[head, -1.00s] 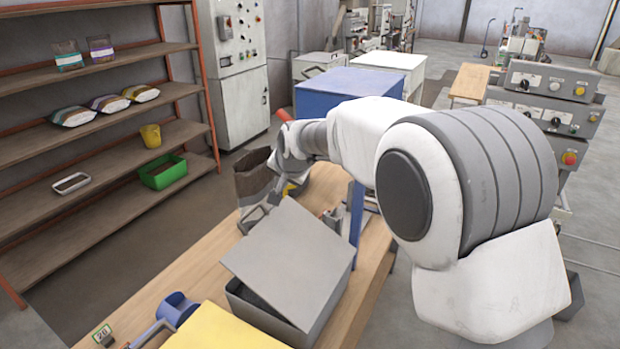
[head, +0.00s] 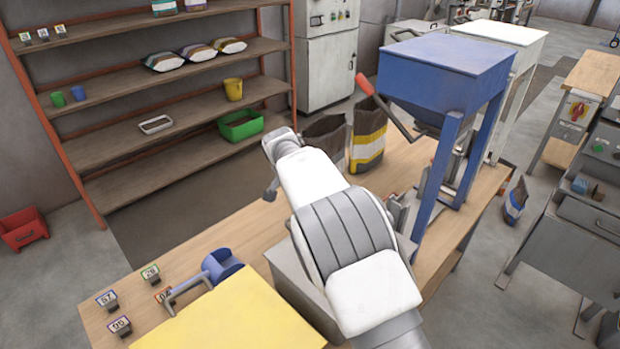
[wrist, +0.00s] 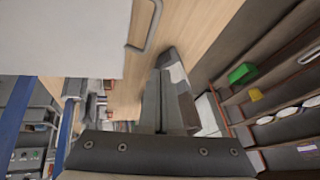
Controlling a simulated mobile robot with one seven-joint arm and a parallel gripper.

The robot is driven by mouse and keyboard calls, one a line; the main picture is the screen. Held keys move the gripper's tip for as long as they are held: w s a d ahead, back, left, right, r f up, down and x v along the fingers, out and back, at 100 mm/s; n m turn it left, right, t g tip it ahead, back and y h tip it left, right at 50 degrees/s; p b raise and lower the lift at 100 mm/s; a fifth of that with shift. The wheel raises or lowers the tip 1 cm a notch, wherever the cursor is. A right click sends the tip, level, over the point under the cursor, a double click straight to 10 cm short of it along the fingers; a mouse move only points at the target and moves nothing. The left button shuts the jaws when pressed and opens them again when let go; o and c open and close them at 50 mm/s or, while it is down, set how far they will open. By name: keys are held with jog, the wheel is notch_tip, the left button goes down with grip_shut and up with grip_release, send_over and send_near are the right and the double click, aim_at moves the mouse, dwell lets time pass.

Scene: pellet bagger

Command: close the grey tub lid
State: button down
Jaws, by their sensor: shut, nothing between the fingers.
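The grey tub (head: 290,285) stands on the wooden bench in the head view. My arm crosses over it and hides most of it, so the lid's angle cannot be told there. In the wrist view a flat light grey panel, which looks like the tub lid (wrist: 60,38), fills the top left. A thin metal loop handle (wrist: 153,28) shows at its right side. My gripper (wrist: 167,78) is shut and empty, below and right of this panel in the picture, apart from it. In the head view my gripper's fingers cannot be made out clearly.
A yellow panel (head: 230,320) and a blue scoop (head: 222,266) are left of the tub on the bench (head: 180,270). A blue hopper (head: 445,65) stands behind right. Open bags (head: 368,140) stand beyond my arm. Number tags (head: 107,300) lie at the bench's left end.

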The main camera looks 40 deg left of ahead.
notch_tip(320, 180, down, 9)
jog(key=a+b, duration=0.2)
jog(key=b, duration=0.2)
jog(key=shift+a+r, duration=0.1)
jog(key=shift+r, duration=0.1)
jog(key=b+v, duration=0.2)
jog(key=v, duration=1.5)
jog(key=shift+s+d, duration=0.2)
